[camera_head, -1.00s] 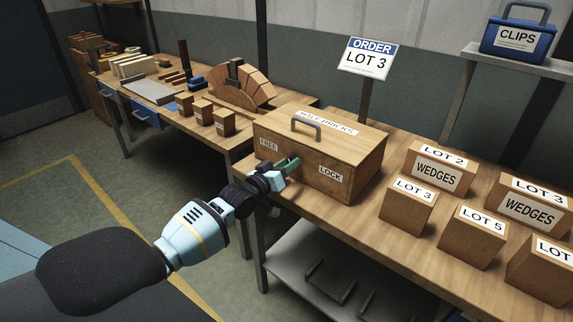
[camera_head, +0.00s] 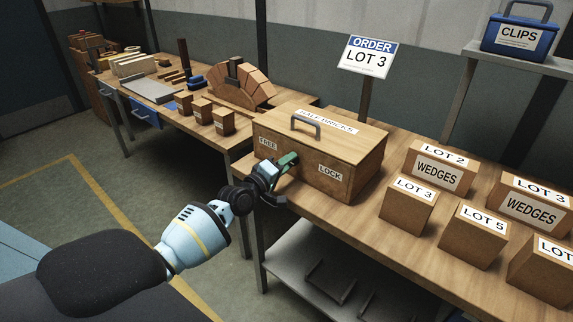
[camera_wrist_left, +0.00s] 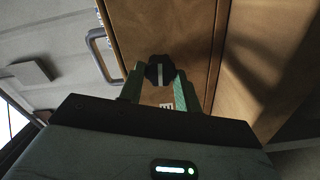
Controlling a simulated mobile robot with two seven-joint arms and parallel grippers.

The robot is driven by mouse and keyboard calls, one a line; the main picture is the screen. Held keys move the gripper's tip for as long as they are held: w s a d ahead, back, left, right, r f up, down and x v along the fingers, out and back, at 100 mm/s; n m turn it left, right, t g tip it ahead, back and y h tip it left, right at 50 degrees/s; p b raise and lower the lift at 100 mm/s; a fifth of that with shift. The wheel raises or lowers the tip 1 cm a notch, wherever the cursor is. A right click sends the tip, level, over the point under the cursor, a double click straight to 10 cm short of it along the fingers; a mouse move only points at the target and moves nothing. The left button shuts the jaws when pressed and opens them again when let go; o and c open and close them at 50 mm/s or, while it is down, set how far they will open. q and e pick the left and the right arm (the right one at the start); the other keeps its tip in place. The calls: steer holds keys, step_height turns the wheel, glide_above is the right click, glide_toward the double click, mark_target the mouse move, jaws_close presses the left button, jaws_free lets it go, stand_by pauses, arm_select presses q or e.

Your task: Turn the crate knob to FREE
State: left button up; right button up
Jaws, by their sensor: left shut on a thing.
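The wooden crate (camera_head: 350,150) stands on the bench, with a FREE label (camera_head: 268,145) at the left of its front and a LOCK label (camera_head: 329,173) at the right. The dark round knob (camera_wrist_left: 160,70) shows in the left wrist view with a pale stripe across it. The stripe runs roughly toward a label ending in E (camera_wrist_left: 166,106). My left gripper (camera_head: 289,160) has its green fingers shut on the knob, one on each side. In the head view the gripper hides the knob. My right gripper is not in view.
The crate has a grey top handle (camera_head: 306,124). Several lot boxes, including LOT 3 (camera_head: 407,212), stand to the right. An ORDER LOT 3 sign (camera_head: 368,57) stands behind the crate. Small blocks and a brick arch (camera_head: 240,86) are on the left bench.

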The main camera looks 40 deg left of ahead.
arm_select(q)
steer(key=shift+f, duration=0.1)
stand_by(0.3)
steer(key=o, duration=1)
steer(key=shift+c, duration=0.2)
steer(key=s, duration=0.7)
steer(key=shift+s+a+p, duration=0.3)
steer(key=shift+s+p, duration=0.1)
